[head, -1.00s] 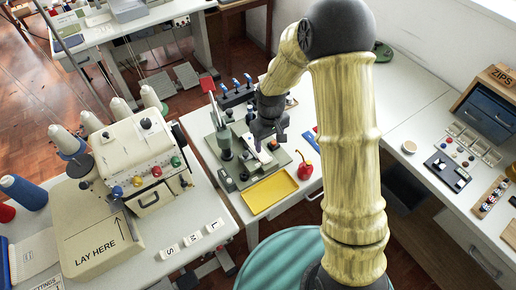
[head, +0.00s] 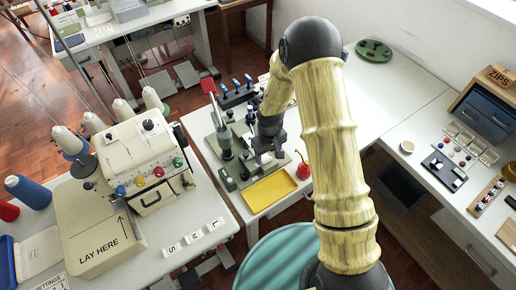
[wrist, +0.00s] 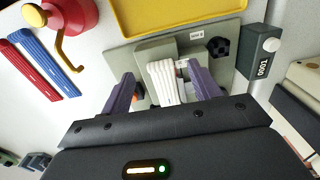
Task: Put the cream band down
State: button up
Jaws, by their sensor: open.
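The cream band (wrist: 165,84) is a pale, ribbed, folded strip in the wrist view. It lies on a grey-green block of the fixture plate (wrist: 225,38), between my gripper's two purple fingers. My gripper (wrist: 160,90) is open, with a clear gap between the left finger and the band; the right finger is closer, and I cannot tell whether it touches.
A yellow tray (head: 262,196) lies just in front of the plate. A red oil can (head: 303,170) stands to its right. A post with a grey head (head: 224,138) stands left of my gripper.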

aim_at(268, 161)
jog(key=shift+f+p, duration=0.4)
jog(key=shift+f, duration=1.2)
jog(key=c, duration=1.1)
jog(key=shift+r, duration=0.1)
jog(key=shift+c, duration=0.2)
notch_tip(268, 161, up, 10)
jog(key=b, duration=0.2)
